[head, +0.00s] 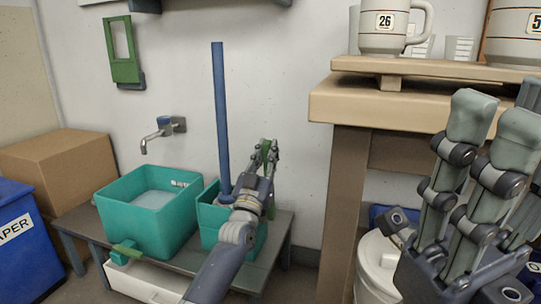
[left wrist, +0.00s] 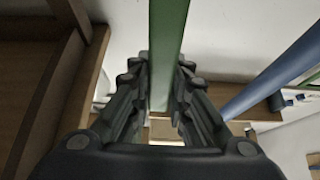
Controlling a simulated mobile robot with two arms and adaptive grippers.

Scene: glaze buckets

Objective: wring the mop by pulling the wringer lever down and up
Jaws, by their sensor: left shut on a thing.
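The blue mop handle (head: 221,120) stands upright in the smaller teal bucket (head: 210,226) on the low bench. The mop head is hidden inside the bucket. My left gripper (head: 264,158) is beside the handle, above the bucket's right side, shut on the green wringer lever (head: 266,148). In the left wrist view the green lever (left wrist: 168,45) runs between the fingers (left wrist: 163,95), and the blue mop handle (left wrist: 275,75) slants past on the right. My right gripper (head: 480,165) is at the right of the head view, fingers spread, open and empty.
A larger teal basin (head: 150,222) with pale liquid stands left on the bench (head: 270,255), below a wall tap (head: 160,132). A wooden shelf (head: 400,105) holding mugs stands right, with a white lidded bucket (head: 378,268) underneath. A cardboard box (head: 55,165) is far left.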

